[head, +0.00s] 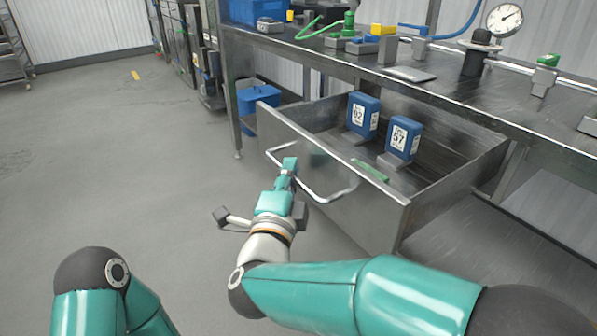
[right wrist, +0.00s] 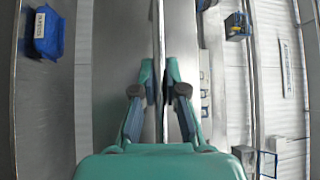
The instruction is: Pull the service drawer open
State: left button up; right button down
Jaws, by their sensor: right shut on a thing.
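The service drawer (head: 385,205) is a grey metal drawer under the workbench, and it stands pulled out, with its inside showing. Its bent metal handle (head: 330,197) runs across the front panel. My right gripper (head: 289,166) is shut on the handle near its left part. In the right wrist view the two teal fingers (right wrist: 159,95) close in on either side of a thin upright metal strip. Of my left arm only a teal link and a dark joint show at the lower left of the head view; its gripper is out of view.
In the drawer stand two blue labelled boxes, one farther back (head: 363,112) and one nearer (head: 404,138). A green piece (head: 370,171) lies by the front panel. The workbench (head: 450,85) above carries fittings and a gauge (head: 504,19). The floor (head: 110,150) at left is clear.

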jog(key=shift+d+f, duration=0.2)
jog(key=shift+f, duration=0.05)
jog(key=c, duration=1.2)
grip_release()
jog(key=shift+r, duration=0.1)
jog(key=shift+r, duration=0.1)
